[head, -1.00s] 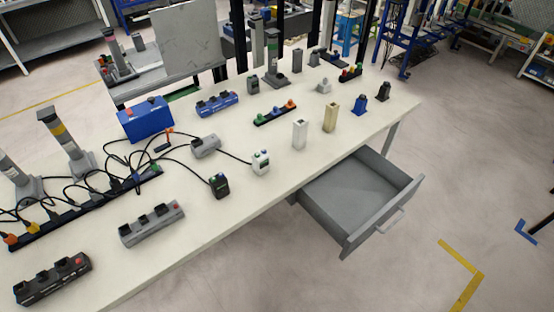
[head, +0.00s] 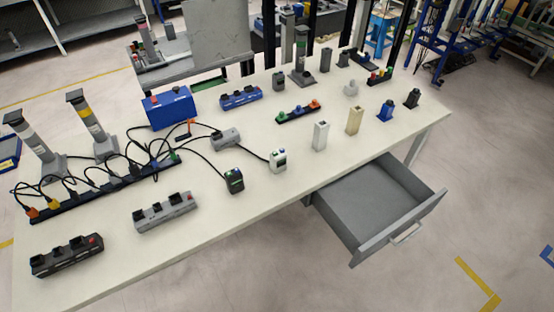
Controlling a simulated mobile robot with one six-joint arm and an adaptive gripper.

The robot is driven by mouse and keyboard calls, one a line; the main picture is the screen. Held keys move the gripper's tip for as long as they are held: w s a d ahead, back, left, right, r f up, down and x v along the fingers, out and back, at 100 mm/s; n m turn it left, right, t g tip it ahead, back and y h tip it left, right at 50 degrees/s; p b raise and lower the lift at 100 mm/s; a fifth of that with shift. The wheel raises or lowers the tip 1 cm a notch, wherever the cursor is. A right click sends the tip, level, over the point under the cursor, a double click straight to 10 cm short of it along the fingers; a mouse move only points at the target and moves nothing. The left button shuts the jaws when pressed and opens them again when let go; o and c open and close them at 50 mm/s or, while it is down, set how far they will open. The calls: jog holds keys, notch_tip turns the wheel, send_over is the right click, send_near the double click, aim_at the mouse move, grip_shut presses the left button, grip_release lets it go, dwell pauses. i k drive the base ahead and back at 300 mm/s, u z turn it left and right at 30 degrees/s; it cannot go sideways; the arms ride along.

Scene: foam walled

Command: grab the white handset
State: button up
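A white upright block-shaped item (head: 320,136), which looks like the white handset, stands on the table near its front edge, above the open drawer. A beige one of like shape (head: 354,121) stands just to its right. A smaller white device with green and blue parts on top (head: 278,160) sits to its left, with a black cable running to it. I cannot tell finer details of the white item at this size. My gripper is not in view.
The long pale table (head: 240,222) carries several power strips, cables and a blue box (head: 169,108). A blue item (head: 385,110) and a black item (head: 411,98) stand further right. A grey drawer (head: 372,208) juts out below the front edge. Floor in front is clear.

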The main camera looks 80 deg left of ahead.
aim_at(278, 164)
jog(key=u, duration=0.1)
jog(key=k, duration=1.65)
jog(key=u, duration=1.95)
jog(key=i, duration=0.45)
jog(key=z, duration=0.05)
